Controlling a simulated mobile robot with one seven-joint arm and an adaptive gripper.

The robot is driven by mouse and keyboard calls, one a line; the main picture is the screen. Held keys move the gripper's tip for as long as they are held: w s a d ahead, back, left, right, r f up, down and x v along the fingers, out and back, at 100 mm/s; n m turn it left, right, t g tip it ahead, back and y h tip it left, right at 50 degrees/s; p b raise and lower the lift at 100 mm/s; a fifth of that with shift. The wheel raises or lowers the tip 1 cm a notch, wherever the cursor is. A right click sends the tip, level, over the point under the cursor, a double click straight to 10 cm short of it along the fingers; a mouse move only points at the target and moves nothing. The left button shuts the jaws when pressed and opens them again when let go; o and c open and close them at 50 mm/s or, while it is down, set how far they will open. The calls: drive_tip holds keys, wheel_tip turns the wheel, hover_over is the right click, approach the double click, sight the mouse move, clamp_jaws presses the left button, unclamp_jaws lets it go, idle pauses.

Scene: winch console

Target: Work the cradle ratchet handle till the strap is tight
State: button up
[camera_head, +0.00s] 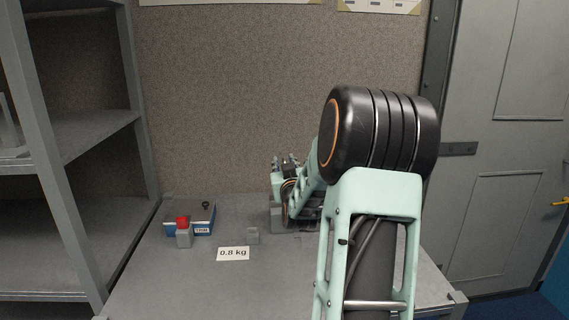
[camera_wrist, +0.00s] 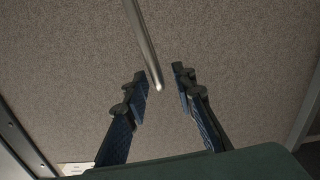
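A plain metal rod (camera_wrist: 147,45), which looks like the ratchet handle, comes down from the top of the wrist view. Its rounded end lies in the gap between my fingertips, as seen in the picture. My gripper (camera_wrist: 161,76) is open, with a finger on either side of the rod's end and visible space on both sides. I cannot tell how deep the rod sits between the fingers. In the head view my gripper (camera_head: 286,163) is small, over the back of the bench. My arm hides much of the area there; I cannot make out the strap or the cradle.
Grey shelving (camera_head: 75,150) stands left and a grey door (camera_head: 510,160) right. The front left bench is clear.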

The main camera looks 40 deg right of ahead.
clamp_jaws()
drive_tip(key=shift+a+f+b, duration=0.1)
drive_tip(key=shift+a+b, duration=0.1)
drive_tip(key=shift+b, duration=0.15)
drive_tip(key=w+a+f+n+b, duration=0.4)
drive_tip(key=a+f+n+b, duration=0.3)
drive_tip(key=b, duration=0.7)
drive_tip(key=shift+w+a+f+n, duration=0.35)
drive_tip(key=shift+f+n, duration=0.7)
drive_tip(key=shift+n, duration=1.25)
